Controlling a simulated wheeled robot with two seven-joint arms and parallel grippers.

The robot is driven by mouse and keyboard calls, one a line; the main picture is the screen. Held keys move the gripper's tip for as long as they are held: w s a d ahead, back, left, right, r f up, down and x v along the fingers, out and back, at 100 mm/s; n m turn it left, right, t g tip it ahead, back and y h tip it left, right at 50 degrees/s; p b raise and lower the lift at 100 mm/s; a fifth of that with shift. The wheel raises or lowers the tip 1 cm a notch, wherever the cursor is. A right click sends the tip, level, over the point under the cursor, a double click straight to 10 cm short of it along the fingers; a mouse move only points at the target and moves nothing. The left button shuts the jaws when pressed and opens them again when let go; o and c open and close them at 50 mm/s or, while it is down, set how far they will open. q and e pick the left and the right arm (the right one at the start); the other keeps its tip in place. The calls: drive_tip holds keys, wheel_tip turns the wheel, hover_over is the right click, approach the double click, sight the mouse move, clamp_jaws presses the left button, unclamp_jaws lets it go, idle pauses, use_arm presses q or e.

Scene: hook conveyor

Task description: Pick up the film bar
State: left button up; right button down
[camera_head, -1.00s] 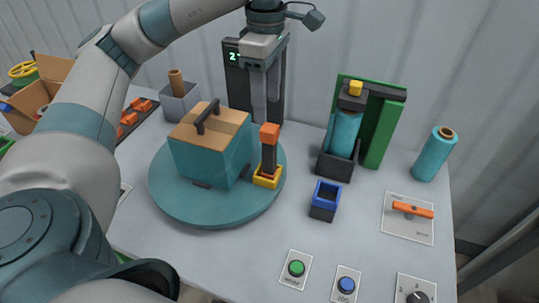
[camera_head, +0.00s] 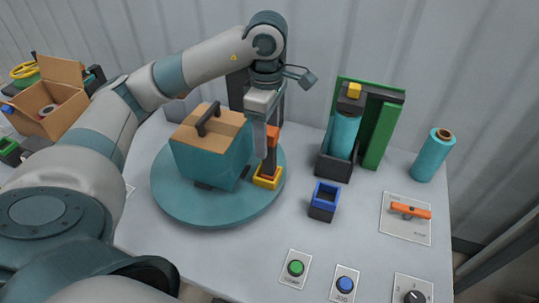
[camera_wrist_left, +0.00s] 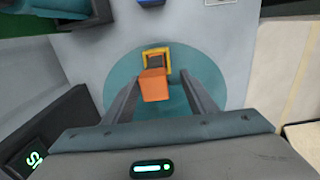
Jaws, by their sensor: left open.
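The film bar, which I take to be the dark upright bar with an orange top (camera_head: 272,136), stands in a yellow square holder (camera_head: 267,182) on the teal turntable (camera_head: 215,212). My left gripper (camera_head: 266,152) is open, pointing down around the upper part of the bar. A finger hides part of the bar in the head view. My right gripper is not in view.
A teal box with a black handle (camera_head: 212,155) stands on the turntable just left of the bar. A blue square holder (camera_head: 323,201) is to the right. A film roll in a green-backed stand (camera_head: 375,125) and a loose roll (camera_head: 432,155) are further right.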

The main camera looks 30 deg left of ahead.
sight(269, 155)
use_arm(q)
drive_tip(key=shift+f, duration=1.05)
drive_tip(key=shift+f+p, duration=0.1)
drive_tip(key=shift+p, duration=0.25)
drive_tip(key=shift+w+f+p, duration=0.15)
drive_tip(key=shift+f+p, duration=0.4)
drive_tip(key=shift+p, duration=0.05)
drive_tip(key=f, duration=0.1)
drive_tip(key=f+p, duration=0.1)
drive_tip(key=f, duration=0.1)
drive_tip(key=shift+w+p, duration=0.2)
drive_tip(key=shift+p, duration=0.1)
drive_tip(key=shift+f, duration=0.45)
clamp_jaws()
